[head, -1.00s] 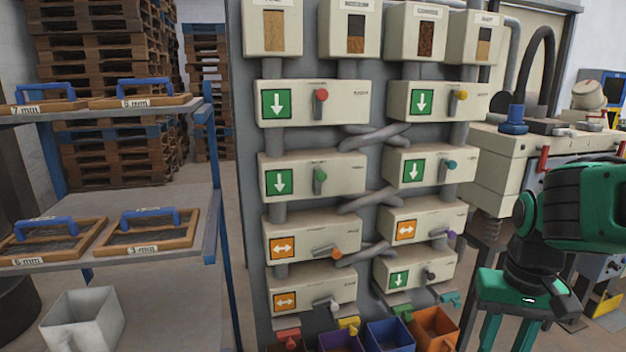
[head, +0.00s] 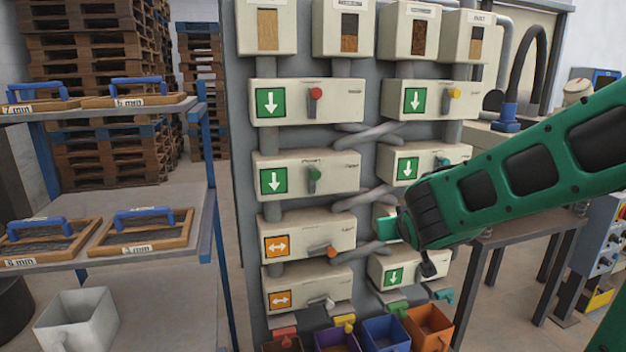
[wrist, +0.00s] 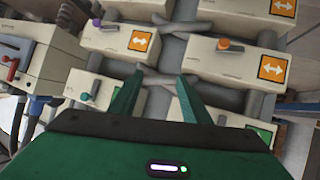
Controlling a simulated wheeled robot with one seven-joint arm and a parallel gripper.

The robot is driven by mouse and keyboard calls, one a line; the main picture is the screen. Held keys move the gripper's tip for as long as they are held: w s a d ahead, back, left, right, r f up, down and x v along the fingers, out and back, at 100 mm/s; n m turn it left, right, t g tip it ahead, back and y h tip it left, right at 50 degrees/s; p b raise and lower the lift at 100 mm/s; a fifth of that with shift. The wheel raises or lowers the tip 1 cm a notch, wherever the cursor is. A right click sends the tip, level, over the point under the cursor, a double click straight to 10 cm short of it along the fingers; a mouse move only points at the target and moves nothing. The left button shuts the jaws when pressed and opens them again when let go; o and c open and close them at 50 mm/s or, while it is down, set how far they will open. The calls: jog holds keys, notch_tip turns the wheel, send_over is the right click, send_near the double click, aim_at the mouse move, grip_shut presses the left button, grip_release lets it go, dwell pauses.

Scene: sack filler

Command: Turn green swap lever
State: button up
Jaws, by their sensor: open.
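The green swap lever (head: 315,174) is on a cream box (head: 335,184) in the left column, second row, beside a green down-arrow sign. My arm hides part of the right column.
Red (head: 316,94), yellow (head: 454,94), teal (head: 443,160) and orange (head: 331,251) levers sit on neighbouring boxes. Crossing grey pipes (head: 370,133) run between the columns. Coloured bins (head: 386,335) stand below. A shelf with sieves (head: 145,230) stands at left.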

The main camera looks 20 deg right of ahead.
jog(key=w+a+r+n+t+y, duration=0.1)
jog(key=w+a+r+n+t, duration=0.1)
jog(key=w+a+r+t, duration=0.4)
jog(key=n+y, duration=0.3)
send_near(316, 177)
jog(key=shift+t, duration=0.3)
jog(key=w, duration=1)
jog(key=shift+w+d+f, duration=0.2)
jog(key=shift+w, duration=0.2)
grip_shut()
